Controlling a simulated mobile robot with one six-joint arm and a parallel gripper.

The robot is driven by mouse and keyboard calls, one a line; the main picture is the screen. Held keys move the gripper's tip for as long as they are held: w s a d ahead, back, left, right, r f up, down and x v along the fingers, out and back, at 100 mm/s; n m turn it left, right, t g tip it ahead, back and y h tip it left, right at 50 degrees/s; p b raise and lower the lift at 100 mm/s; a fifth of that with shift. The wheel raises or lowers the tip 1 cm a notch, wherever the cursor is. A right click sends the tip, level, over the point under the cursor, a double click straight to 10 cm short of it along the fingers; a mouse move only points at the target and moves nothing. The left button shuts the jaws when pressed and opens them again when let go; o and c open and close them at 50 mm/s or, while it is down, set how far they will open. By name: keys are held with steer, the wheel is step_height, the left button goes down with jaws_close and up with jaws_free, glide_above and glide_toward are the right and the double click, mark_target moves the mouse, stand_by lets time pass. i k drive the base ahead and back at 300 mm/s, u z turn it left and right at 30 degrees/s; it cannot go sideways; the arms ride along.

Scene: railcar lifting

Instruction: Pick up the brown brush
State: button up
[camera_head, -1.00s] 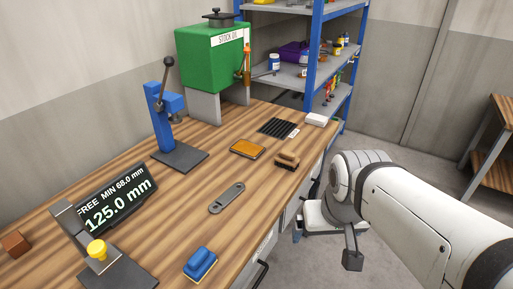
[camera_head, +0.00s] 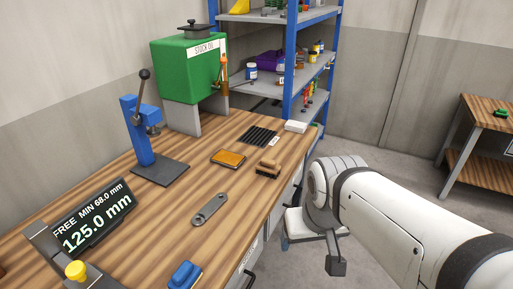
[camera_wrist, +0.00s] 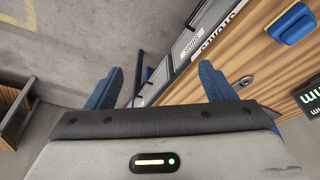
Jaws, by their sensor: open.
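The brown brush (camera_head: 268,169), with a brown top and dark bristles, sits on the wooden workbench (camera_head: 120,245) near its right edge in the head view. My gripper shows in the wrist view (camera_wrist: 157,85), its two blue fingers apart with nothing held between them. It hangs out over the floor beside the bench front. The brown brush is not seen in the wrist view. In the head view my white arm is right of the bench, clear of the brush.
Near the brush lie an amber pad (camera_head: 228,157), a black ribbed mat (camera_head: 260,136) and a grey link plate (camera_head: 209,209). A blue brush (camera_head: 185,275) lies at the front edge. A blue press (camera_head: 140,130) and green oil tank (camera_head: 188,68) stand behind.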

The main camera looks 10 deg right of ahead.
mark_target(267, 167)
steer(key=z, duration=0.5)
steer(key=k, duration=0.75)
steer(key=z, duration=0.85)
steer(key=k, duration=0.55)
steer(key=z, duration=0.4)
steer(key=i, duration=1.4)
steer(key=u, duration=0.9)
steer(key=i, duration=1.25)
steer(key=u, duration=1.2)
steer(key=i, duration=0.6)
steer(key=u, duration=0.2)
steer(key=k, duration=0.75)
steer(key=u, duration=0.25)
steer(key=i, duration=0.7)
